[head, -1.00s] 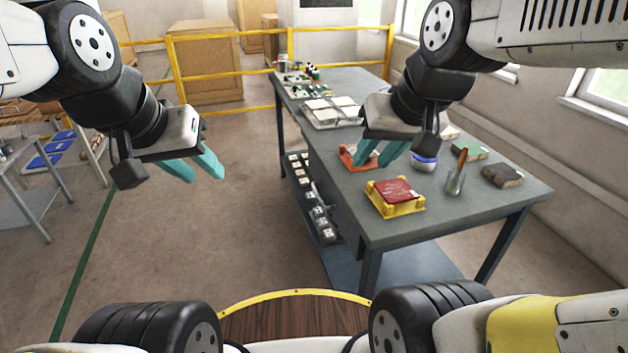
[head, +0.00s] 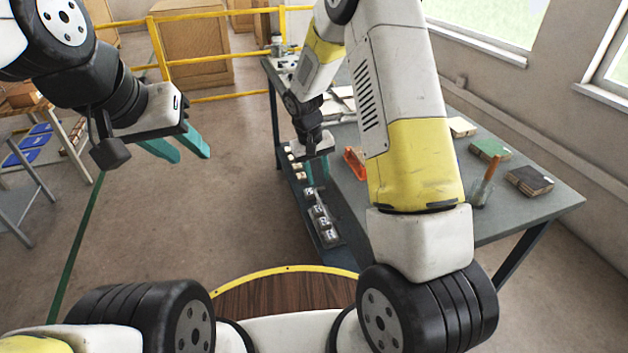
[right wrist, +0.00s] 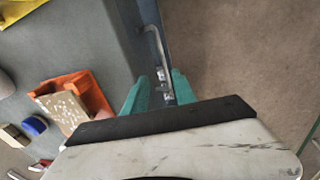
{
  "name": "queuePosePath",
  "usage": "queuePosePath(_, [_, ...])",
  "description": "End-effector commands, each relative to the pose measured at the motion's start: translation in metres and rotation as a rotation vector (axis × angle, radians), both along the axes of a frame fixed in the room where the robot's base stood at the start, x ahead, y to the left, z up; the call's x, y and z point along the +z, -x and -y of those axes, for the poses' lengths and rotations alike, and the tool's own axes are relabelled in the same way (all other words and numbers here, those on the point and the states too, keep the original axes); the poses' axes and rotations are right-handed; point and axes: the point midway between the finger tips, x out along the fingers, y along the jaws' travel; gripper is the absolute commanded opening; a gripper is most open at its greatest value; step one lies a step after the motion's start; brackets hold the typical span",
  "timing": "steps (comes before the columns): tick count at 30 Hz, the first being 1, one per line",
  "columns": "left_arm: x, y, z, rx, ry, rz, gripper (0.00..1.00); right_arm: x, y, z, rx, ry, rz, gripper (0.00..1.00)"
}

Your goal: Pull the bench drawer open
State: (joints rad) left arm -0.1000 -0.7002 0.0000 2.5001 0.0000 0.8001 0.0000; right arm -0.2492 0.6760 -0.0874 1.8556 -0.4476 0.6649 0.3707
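The grey bench (head: 545,203) stands at the right in the head view, partly hidden by my right arm. In the right wrist view a pale metal bar handle (right wrist: 158,48) runs along the blue-grey drawer front (right wrist: 149,12) at the bench's side. The drawer looks closed, though much of it is hidden. My right gripper (head: 317,172) is beside the bench's left edge, pointing down. Its teal fingers (right wrist: 160,88) are apart, with the handle's near end seemingly between them; contact cannot be told. My left gripper (head: 182,152) is open and empty over the floor, left of the bench.
An orange holder (right wrist: 75,98) lies on the benchtop close to the right gripper.

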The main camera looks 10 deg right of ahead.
Motion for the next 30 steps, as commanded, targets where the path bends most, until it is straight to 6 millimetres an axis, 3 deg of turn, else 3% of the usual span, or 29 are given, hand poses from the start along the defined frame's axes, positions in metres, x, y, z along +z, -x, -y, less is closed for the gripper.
queuePosePath(1, [0.0,0.0,0.0,0.0,0.0,0.0,0.36,-0.013,-0.002,-0.002,0.006,0.01,-0.012,0.33])
queuePosePath(18, [0.0,0.0,0.0,0.0,0.0,0.0,0.36,-0.091,-0.006,0.007,0.014,0.026,-0.025,0.33])
queuePosePath(24, [0.0,0.0,0.0,0.0,0.0,0.0,0.36,-0.105,-0.007,0.01,0.013,0.026,-0.023,0.33])
queuePosePath(30, [0.0,0.0,0.0,0.0,0.0,0.0,0.36,-0.107,-0.007,0.01,0.013,0.026,-0.023,0.33])
